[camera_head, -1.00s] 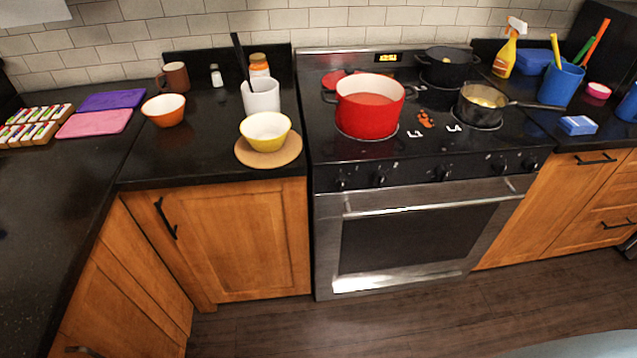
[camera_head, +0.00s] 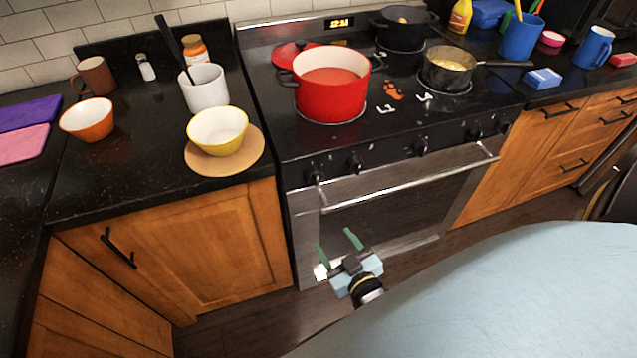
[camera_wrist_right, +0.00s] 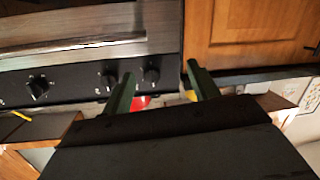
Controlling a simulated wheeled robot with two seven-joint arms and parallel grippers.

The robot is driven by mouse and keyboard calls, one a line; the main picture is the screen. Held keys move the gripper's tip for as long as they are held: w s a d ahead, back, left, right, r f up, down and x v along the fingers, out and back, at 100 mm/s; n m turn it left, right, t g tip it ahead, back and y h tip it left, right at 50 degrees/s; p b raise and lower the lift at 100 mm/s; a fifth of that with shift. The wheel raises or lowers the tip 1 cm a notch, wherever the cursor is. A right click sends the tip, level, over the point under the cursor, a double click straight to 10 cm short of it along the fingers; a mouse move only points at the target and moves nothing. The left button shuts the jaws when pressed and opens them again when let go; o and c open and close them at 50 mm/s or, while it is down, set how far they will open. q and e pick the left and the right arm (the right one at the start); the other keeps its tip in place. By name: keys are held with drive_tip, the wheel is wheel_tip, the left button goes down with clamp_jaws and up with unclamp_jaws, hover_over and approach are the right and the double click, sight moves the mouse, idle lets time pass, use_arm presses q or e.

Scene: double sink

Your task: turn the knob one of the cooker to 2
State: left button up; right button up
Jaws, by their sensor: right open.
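The cooker (camera_head: 400,120) has a row of black knobs along its front edge. In the head view the leftmost knob (camera_head: 314,177) is near the cooker's left end, with a second knob (camera_head: 356,165) and third knob (camera_head: 420,147) to its right. My right gripper (camera_head: 338,243) is open and empty in front of the oven door, below the knobs in the picture. The right wrist view appears upside down. There the leftmost knob (camera_wrist_right: 150,75) shows between the spread green fingers (camera_wrist_right: 160,90), with clear distance. Knob markings are unreadable. My left gripper is out of view.
A red pot (camera_head: 332,95), a black pot (camera_head: 400,28) and a steel pan (camera_head: 447,70) stand on the cooker. The oven handle (camera_head: 410,180) runs below the knobs. A yellow bowl (camera_head: 218,130) sits on a round mat left of the cooker.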

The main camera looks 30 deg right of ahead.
drive_tip(key=t+h, duration=0.1)
drive_tip(key=t, duration=0.1)
approach(318, 181)
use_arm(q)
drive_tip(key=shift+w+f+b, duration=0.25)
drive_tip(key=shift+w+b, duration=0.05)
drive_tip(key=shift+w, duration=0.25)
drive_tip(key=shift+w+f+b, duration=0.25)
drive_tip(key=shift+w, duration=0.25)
use_arm(e)
drive_tip(key=w, duration=0.3)
drive_tip(key=w+d, duration=0.1)
drive_tip(key=w, duration=0.5)
drive_tip(key=shift+w+d, duration=0.3)
drive_tip(key=shift+c, duration=0.4)
drive_tip(key=c, duration=0.9)
